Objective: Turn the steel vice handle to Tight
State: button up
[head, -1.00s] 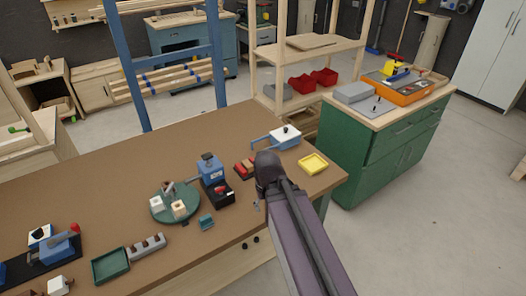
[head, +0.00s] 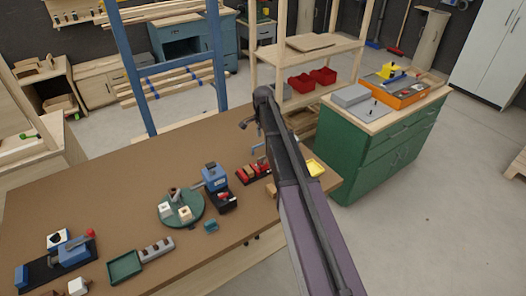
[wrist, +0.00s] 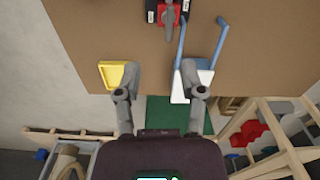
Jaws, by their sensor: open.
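A small red vice (head: 254,172) on a black base stands on the brown bench, left of my arm in the head view. In the wrist view the red vice (wrist: 182,14) is at the top edge, partly cut off. A grey steel handle (wrist: 169,22) lies across it, with small white labels beside it that I cannot read. My gripper (wrist: 160,76) is open and empty, its fingers apart and pointing toward the bench. In the head view my gripper (head: 250,124) is above the bench's far right part, beyond the vice and not touching it.
A blue-and-white piece with two blue bars (wrist: 200,72) is by my right finger in the wrist view. A yellow tray (wrist: 112,74) is by the left finger. A blue device (head: 214,178) and green turntable (head: 181,222) stand left of the vice. A green cabinet (head: 350,150) stands right.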

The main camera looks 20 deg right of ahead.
aim_at(263, 160)
jog(key=shift+w+d+r+m, duration=0.15)
jog(key=shift+w+m, duration=0.1)
jog(key=shift+w, duration=0.2)
jog(key=shift+w+d+r+m, duration=0.15)
jog(key=shift+w+m, duration=0.1)
jog(key=shift+w, duration=0.2)
jog(key=shift+f, duration=0.1)
notch_tip(263, 160, down, 14)
jog(key=b, duration=1.3)
jog(key=shift+r+b, duration=0.2)
jog(key=shift+b, duration=0.15)
jog(key=shift+c, duration=0.2)
grip_shut()
